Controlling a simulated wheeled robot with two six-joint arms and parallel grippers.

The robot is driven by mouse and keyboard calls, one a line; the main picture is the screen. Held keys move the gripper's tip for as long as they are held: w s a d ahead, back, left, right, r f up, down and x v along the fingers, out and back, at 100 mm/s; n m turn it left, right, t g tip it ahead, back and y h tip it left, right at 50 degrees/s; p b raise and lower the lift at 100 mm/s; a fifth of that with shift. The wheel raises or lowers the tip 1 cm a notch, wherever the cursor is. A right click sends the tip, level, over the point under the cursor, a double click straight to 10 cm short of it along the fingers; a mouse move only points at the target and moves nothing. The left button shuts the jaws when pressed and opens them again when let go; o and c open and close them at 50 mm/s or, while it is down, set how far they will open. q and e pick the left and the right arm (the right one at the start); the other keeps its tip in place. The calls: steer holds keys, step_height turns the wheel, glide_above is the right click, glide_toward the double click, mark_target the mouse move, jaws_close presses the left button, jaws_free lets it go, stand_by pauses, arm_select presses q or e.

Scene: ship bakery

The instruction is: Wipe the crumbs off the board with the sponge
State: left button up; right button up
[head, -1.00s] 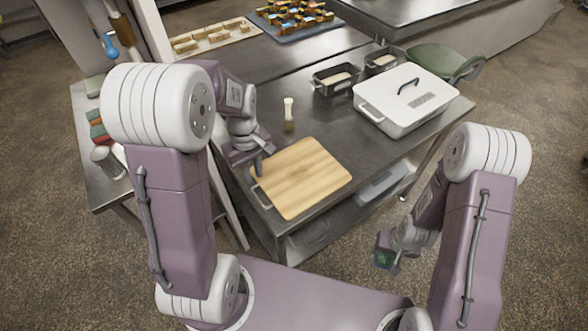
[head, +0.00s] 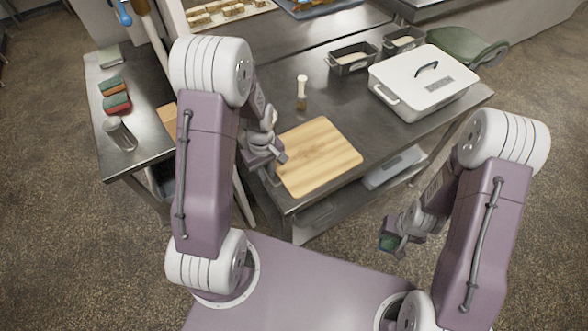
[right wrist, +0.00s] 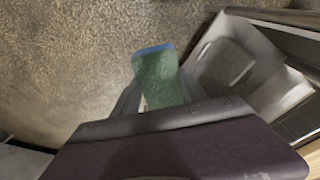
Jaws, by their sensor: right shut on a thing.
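The wooden board (head: 325,160) lies flat on the steel table. Faint darker marks show on its middle; I cannot tell if they are crumbs. My left gripper (head: 275,162) is low at the board's left edge; its fingers are too small and partly hidden to show whether they are open or closed on it. My right gripper (head: 387,245) is shut on a green sponge (head: 391,240), off the table's front side, right of and apart from the board. In the right wrist view, the sponge (right wrist: 158,78) has a blue end and sticks out between the fingers above the floor.
A brush-like upright thing (head: 301,95) stands behind the board. A white lidded box (head: 424,85) and loaf tins (head: 352,58) are on the table's right and back. Several sponges (head: 116,102) and a metal cup (head: 119,134) stand on the left side table.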

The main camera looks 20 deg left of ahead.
arm_select(q)
jaws_close()
stand_by(1.0)
steer(key=shift+o, duration=1.5)
jaws_free()
